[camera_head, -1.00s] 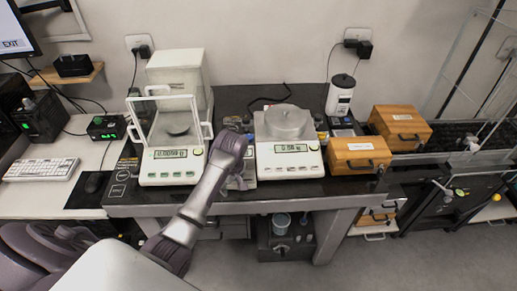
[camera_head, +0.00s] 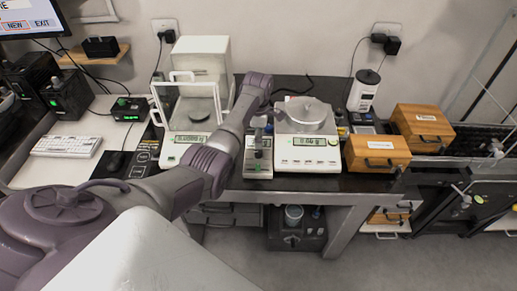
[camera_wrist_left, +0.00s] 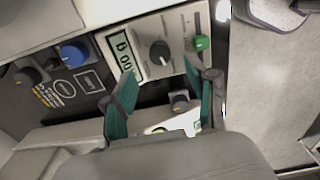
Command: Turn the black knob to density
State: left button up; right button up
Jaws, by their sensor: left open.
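My left gripper (camera_wrist_left: 160,68) is open and empty in the left wrist view, its two teal-padded fingers spread apart. A black knob (camera_wrist_left: 160,52) on a light panel with a small display (camera_wrist_left: 124,52) lies just beyond the fingertips, roughly between them. In the head view my left arm reaches over a small grey device (camera_head: 258,157) between two balances; the fingers are hard to make out there. My right gripper is not in view.
The glass-shielded balance (camera_head: 190,135) and the open-pan balance (camera_head: 307,150) flank the arm. Wooden boxes (camera_head: 375,150) stand to the right.

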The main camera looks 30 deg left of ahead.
aim_at(259, 151)
pick_arm(q)
notch_tip(259, 151, down, 7)
jog(key=shift+r+b, duration=0.1)
jog(key=shift+b, duration=0.25)
grip_shut()
dwell(0.3)
